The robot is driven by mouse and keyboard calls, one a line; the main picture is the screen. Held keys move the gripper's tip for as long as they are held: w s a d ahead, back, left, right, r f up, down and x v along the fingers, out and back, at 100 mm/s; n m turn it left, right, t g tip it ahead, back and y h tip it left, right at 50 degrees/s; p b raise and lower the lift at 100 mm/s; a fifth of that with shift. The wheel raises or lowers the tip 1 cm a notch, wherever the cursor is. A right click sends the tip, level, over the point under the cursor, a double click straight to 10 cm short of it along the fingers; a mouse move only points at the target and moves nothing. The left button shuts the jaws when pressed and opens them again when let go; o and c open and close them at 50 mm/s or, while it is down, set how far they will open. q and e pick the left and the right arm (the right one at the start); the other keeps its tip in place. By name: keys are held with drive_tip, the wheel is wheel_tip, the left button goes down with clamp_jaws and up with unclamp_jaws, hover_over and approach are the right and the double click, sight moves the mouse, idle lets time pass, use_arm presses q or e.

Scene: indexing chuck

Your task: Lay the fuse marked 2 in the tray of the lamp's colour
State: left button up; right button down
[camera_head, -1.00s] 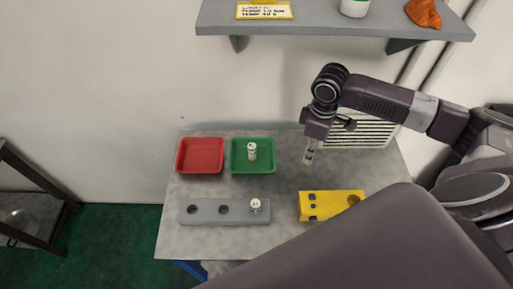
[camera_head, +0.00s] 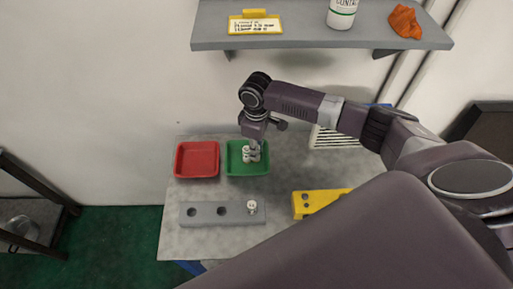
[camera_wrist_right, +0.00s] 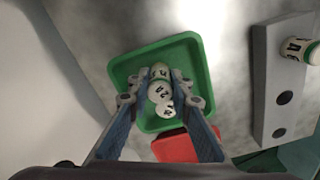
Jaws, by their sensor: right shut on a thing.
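My right gripper (camera_head: 254,152) is over the green tray (camera_head: 232,170). In the right wrist view its fingers (camera_wrist_right: 162,100) are closed in around white, dark-marked fuses (camera_wrist_right: 160,92), which overlap there. In the head view a white fuse (camera_head: 246,155) shows by the fingertips. The red tray (camera_head: 197,174) is empty. Another marked white fuse (camera_head: 252,206) stands in the grey block's right hole. My left gripper is out of view. No lit lamp is clear.
The grey block (camera_head: 208,220) has two empty holes. A yellow block (camera_head: 322,198) lies to the right, partly behind my arm. A shelf (camera_head: 300,37) above holds a sign (camera_head: 254,24), a white bottle (camera_head: 342,13) and an orange cloth (camera_head: 405,21).

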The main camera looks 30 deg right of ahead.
drive_tip(key=shift+f, duration=0.4)
drive_tip(key=shift+f, duration=0.1)
drive_tip(key=c, duration=1.7)
unclamp_jaws()
drive_tip(key=shift+c, duration=0.2)
wheel_tip(320, 180, up, 7)
drive_tip(key=shift+r+b, duration=0.1)
drive_tip(key=shift+b, duration=0.7)
drive_tip(key=shift+r, duration=0.3)
